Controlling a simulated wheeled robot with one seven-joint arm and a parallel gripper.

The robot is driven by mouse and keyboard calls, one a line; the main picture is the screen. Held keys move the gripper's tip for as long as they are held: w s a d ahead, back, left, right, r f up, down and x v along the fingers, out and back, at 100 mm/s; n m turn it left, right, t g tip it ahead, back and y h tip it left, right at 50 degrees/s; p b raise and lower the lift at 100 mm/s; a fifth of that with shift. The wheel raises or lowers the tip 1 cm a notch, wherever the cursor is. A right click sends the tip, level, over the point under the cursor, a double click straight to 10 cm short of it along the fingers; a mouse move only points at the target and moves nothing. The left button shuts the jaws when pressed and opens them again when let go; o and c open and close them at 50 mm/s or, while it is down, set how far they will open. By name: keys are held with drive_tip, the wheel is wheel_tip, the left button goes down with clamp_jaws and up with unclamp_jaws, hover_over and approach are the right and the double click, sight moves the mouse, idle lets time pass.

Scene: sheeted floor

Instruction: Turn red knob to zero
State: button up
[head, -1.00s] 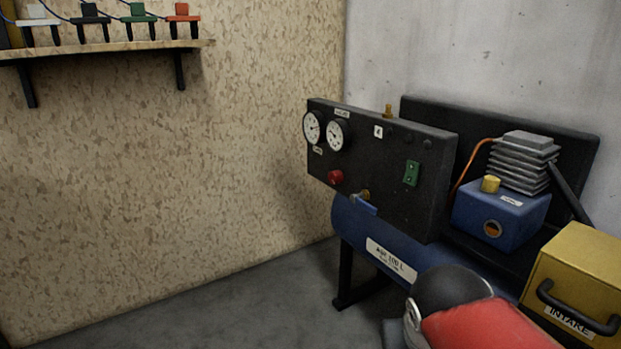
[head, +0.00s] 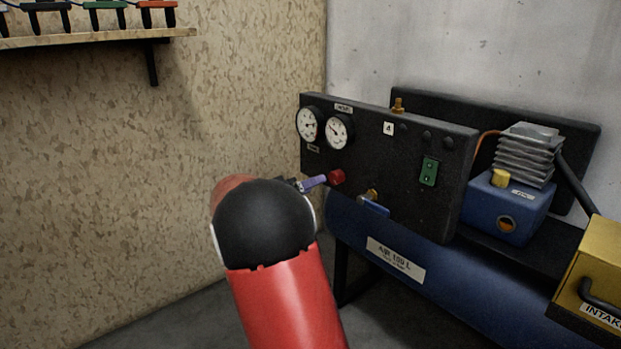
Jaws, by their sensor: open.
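The red knob (head: 337,177) sits low on the left part of the black control panel (head: 395,205), below two round dial gauges (head: 323,129). My gripper (head: 318,182) reaches in from the left, its visible purple-grey finger ending right beside the knob's left side. I cannot tell whether it touches the knob. The jaws are open; most of the gripper is hidden behind my black and red arm. The knob's marking or setting is too small to read.
A brass valve with a blue lever (head: 374,206) sticks out right of the knob. A green switch (head: 429,171) is further right. The blue tank (head: 440,285) lies below the panel. A wooden shelf (head: 100,38) hangs on the left wall.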

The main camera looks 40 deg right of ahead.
sight(332, 178)
drive_tip(key=d, duration=0.7)
drive_tip(key=shift+w, duration=0.15)
drive_tip(key=c, duration=1)
drive_tip(key=shift+o, duration=0.2)
